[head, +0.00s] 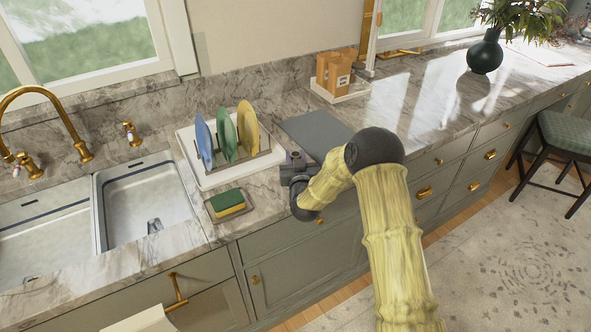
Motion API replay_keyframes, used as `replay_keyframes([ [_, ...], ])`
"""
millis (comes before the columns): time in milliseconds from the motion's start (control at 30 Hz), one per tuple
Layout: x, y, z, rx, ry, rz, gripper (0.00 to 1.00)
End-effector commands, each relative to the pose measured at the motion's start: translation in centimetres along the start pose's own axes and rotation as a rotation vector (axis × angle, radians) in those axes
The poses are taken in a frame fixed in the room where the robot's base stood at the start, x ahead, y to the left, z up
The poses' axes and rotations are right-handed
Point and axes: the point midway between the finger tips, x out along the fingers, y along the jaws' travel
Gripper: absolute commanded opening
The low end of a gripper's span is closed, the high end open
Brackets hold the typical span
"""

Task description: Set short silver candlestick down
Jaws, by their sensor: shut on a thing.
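My gripper (294,162) is over the front part of the marble counter, right of the white dish rack tray and near the left front edge of a flat grey board (316,133). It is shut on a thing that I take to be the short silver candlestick. The candlestick is small here and mostly hidden by the dark gripper, so I cannot make out its shape or tilt. I cannot tell whether its base touches the counter. My arm reaches in from the lower right and hides some of the counter edge.
A dish rack (207,175) with blue, green and yellow plates stands close left of the gripper. A sponge (229,203) lies in a dish near the sink (143,205). A wooden block (335,72) stands behind. Marble counter (415,110) right of the board is clear.

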Motion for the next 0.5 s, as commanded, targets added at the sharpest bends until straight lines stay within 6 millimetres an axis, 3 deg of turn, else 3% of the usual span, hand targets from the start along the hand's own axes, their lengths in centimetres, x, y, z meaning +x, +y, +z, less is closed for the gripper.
replay_keyframes([
  [267,0.0,0.0,-1.5,0.0,0.004,-0.001,0.0],
  [500,0.0,0.0,-5.5,-0.001,0.008,0.0,0.0],
])
